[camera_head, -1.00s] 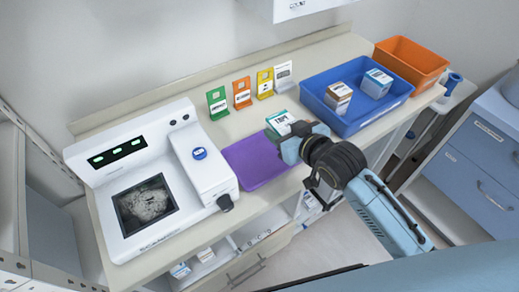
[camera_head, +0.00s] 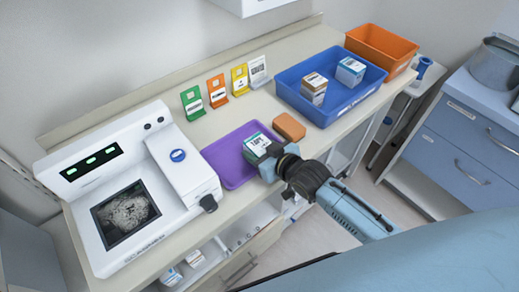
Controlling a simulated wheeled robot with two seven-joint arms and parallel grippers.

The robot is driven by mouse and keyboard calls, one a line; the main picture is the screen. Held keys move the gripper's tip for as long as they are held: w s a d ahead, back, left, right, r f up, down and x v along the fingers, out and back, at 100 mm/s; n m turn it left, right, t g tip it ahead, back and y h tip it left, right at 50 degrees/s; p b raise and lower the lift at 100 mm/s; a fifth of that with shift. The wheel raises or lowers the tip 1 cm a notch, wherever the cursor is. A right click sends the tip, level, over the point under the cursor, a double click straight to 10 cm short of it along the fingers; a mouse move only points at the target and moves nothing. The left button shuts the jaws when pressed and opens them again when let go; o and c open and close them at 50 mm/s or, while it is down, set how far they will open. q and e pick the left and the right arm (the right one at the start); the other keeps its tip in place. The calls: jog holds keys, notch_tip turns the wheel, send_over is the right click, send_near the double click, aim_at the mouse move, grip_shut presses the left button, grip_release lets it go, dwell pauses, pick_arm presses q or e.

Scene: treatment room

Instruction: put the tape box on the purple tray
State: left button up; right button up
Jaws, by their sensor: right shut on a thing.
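The tape box (camera_head: 257,143) is white and teal with lettering on top. My right gripper (camera_head: 269,156) is shut on it, with the arm coming in from the lower right. The box is at the right part of the purple tray (camera_head: 227,164) and overlaps it in the picture. I cannot tell whether it touches the tray or hangs just above it. The gripper hides the box's near side and the tray's right corner. The rest of the tray is bare. My left gripper is not in view.
A white device (camera_head: 178,158) with a screen stands left of the tray. An orange-brown block (camera_head: 289,126) lies to its right. A blue bin (camera_head: 347,114) holds boxes, with an orange bin (camera_head: 381,47) beyond. Several coloured cards (camera_head: 217,90) stand behind.

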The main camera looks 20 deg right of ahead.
jog(key=shift+f, duration=0.15)
jog(key=o, duration=1)
jog(key=p+v, duration=0.1)
jog(key=v, duration=1.1)
jog(key=shift+r, duration=0.2)
